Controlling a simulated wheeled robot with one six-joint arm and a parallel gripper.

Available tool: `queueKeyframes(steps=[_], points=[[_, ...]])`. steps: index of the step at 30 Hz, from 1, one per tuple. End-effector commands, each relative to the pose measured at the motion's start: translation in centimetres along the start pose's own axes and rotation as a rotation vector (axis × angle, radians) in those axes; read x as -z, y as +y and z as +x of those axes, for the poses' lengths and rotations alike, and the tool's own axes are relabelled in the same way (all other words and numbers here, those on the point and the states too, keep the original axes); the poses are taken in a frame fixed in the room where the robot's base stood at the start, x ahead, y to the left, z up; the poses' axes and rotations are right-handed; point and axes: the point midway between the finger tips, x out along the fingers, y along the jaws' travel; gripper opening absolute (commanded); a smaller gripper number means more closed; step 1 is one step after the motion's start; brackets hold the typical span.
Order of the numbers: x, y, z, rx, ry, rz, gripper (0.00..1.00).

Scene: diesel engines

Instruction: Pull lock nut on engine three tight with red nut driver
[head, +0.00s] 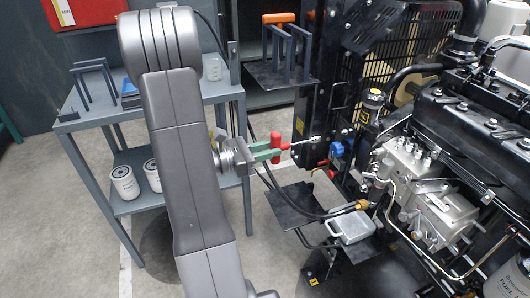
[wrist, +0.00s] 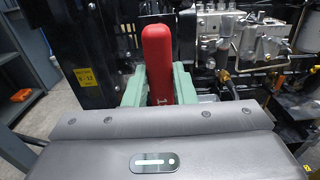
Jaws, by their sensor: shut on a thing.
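My gripper (head: 268,154) has green fingers and is shut on the red nut driver (head: 276,140), in mid-air left of the engine. The driver's thin metal shaft points right, toward the engine's radiator side. In the wrist view the red handle (wrist: 158,65) stands up between the green fingers (wrist: 157,92). The engine (head: 440,190) fills the right of the head view, with black covers, silver pump parts and pipes. The shaft's tip looks apart from the pump and pipes, though its depth is hard to judge. I cannot make out the lock nut or an engine number.
A tool rack (head: 285,70) with an orange-handled tool (head: 279,17) stands behind my gripper. A grey bench (head: 110,120) with white filters (head: 124,182) is at the left. A black shelf plate (head: 300,203) and hoses lie below the gripper. Grey floor is open at lower left.

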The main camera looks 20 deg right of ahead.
Motion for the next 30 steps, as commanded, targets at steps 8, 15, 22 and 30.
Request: queueKeyframes(steps=[8,15,22,30], points=[[0.0,-0.1,2.3,0.003,0.0,0.001,0.0],[0.0,-0.1,4.2,0.004,0.0,0.001,0.0],[0.0,0.0,5.9,0.003,0.0,0.001,0.0],[-0.1,0.0,6.0,0.001,0.0,0.001,0.0]])
